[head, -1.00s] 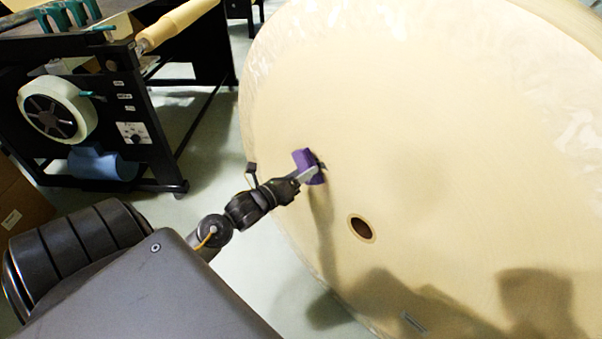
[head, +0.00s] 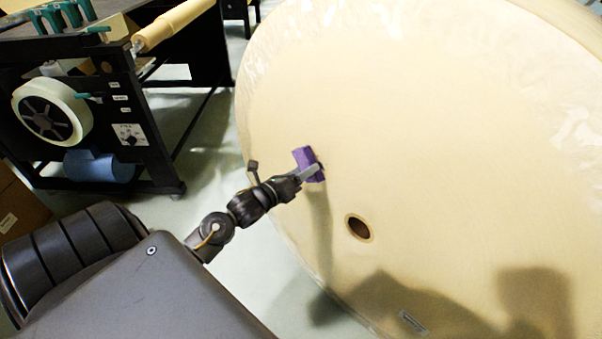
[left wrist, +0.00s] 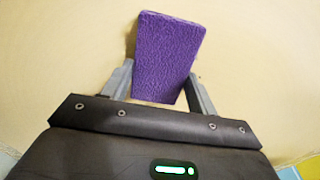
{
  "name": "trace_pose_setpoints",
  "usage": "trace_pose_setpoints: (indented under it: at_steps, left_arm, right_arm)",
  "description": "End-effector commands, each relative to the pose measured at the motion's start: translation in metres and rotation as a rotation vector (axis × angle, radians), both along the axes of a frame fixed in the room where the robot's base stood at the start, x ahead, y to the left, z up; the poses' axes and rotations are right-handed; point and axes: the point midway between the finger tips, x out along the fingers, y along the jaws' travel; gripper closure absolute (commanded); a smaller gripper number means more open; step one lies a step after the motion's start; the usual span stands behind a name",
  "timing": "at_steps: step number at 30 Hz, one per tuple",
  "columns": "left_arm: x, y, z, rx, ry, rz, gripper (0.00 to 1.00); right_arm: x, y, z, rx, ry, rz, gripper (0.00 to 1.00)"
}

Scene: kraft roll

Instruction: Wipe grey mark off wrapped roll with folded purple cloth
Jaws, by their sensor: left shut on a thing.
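The big wrapped roll (head: 440,150) fills the right of the head view, its pale tan flat face toward me, with a dark core hole (head: 359,227). My left gripper (head: 311,171) is shut on the folded purple cloth (head: 303,157). The cloth is at the roll's face, up and left of the core hole; I cannot tell whether it touches. In the left wrist view the cloth (left wrist: 168,55) sticks out between the two grey fingers (left wrist: 160,85), with the roll's face (left wrist: 255,75) behind it. A small dark patch shows at the cloth's right edge, either grey mark or shadow. My right gripper is out of view.
A black machine frame (head: 150,165) with a tape roll (head: 50,112) and a wooden-coloured roller (head: 172,25) stands at the left. A cardboard box (head: 18,210) sits at the far left edge. Pale floor (head: 205,160) lies between frame and roll. A small label (head: 412,321) is low on the roll.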

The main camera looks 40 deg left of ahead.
Motion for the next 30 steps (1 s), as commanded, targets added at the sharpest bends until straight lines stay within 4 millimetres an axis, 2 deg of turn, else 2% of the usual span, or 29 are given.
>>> trace_pose_setpoints:
  at_steps: [11, 22, 30]
  left_arm:
    - [0.004, -0.002, 0.001, 0.000, 0.000, 0.000, 0.60]
    - [-0.001, -0.032, 0.000, -0.001, 0.000, -0.001, 0.60]
    - [-0.002, -0.037, 0.000, 0.000, 0.001, 0.001, 0.60]
  right_arm:
    - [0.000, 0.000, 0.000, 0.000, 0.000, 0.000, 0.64]
    - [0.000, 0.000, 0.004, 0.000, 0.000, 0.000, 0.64]
    - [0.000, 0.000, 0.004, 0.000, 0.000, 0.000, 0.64]
